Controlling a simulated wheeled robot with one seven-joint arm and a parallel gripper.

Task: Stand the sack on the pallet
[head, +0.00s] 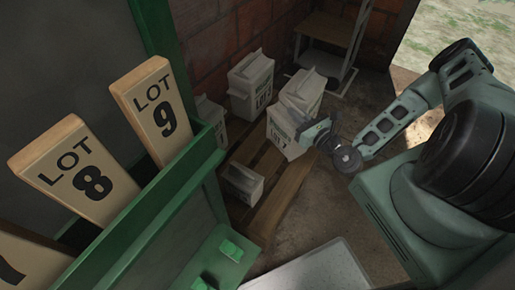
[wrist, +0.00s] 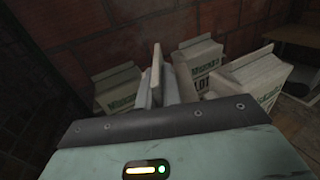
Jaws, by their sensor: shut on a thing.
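My gripper (head: 313,130) is beside a pale sack (head: 284,134) with dark print in the head view and is shut on it. The sack looks nearly upright, over or at the far right part of the wooden pallet (head: 288,186). I cannot tell whether its base touches the slats. In the wrist view, a narrow pale shape (wrist: 171,88) rises just beyond the gripper's edge, probably the held sack seen end-on. My gripper's fingertips are hidden there. A smaller-looking sack (head: 242,184) is at the pallet's near left part.
More pale sacks (head: 251,84) stand behind, by the brick wall (head: 215,40); another (head: 303,91) is just behind the held sack. A green frame with lot boards (head: 153,108) fills the left. A shelf stand (head: 328,45) is at the back. Floor right of the pallet is clear.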

